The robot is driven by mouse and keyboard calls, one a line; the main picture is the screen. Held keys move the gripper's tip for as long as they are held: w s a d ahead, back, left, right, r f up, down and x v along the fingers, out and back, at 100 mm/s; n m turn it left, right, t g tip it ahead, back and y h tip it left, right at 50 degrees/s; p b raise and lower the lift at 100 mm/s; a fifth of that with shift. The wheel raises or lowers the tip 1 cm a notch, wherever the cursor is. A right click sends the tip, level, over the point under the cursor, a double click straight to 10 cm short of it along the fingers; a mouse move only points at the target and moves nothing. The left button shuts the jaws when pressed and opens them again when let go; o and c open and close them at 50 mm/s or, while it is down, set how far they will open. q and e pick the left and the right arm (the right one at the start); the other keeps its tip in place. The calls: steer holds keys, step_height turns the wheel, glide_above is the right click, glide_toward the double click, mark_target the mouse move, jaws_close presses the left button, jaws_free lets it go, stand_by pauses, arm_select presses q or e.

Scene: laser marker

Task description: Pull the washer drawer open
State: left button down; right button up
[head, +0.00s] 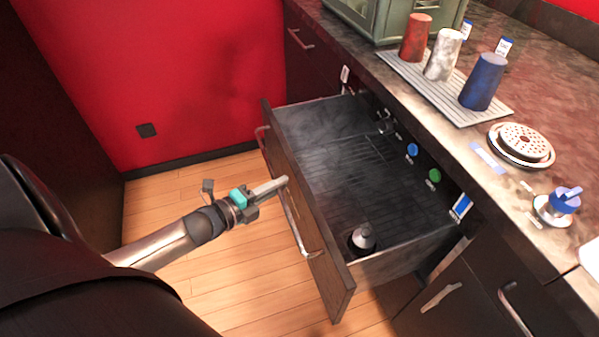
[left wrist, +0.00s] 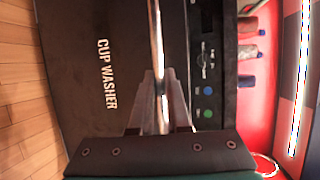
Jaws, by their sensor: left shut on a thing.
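The washer drawer (head: 335,290) stands pulled well out from the counter, its dark inside showing from above. A long metal handle (head: 293,212) runs along its front. My left gripper (head: 283,182) is shut on the handle near its middle. In the left wrist view the fingers of my left gripper (left wrist: 162,90) close around the metal handle bar (left wrist: 155,40). The dark drawer front (left wrist: 80,60) beside it carries the words CUP WASHER. My right gripper is not in view.
A grey-black nozzle (head: 363,237) stands inside the drawer. Blue (head: 412,150) and green (head: 434,175) buttons sit on the panel behind it. Wood floor (head: 220,280) before the drawer is clear.

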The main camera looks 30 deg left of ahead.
arm_select(q)
steer(key=s+a+p, duration=0.1)
steer(key=s+a, duration=0.3)
steer(key=s, duration=0.2)
steer(key=shift+a, duration=0.35)
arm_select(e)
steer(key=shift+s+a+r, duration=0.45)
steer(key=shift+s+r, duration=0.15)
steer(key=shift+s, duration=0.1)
arm_select(q)
steer(key=c, duration=0.9)
jaws_free()
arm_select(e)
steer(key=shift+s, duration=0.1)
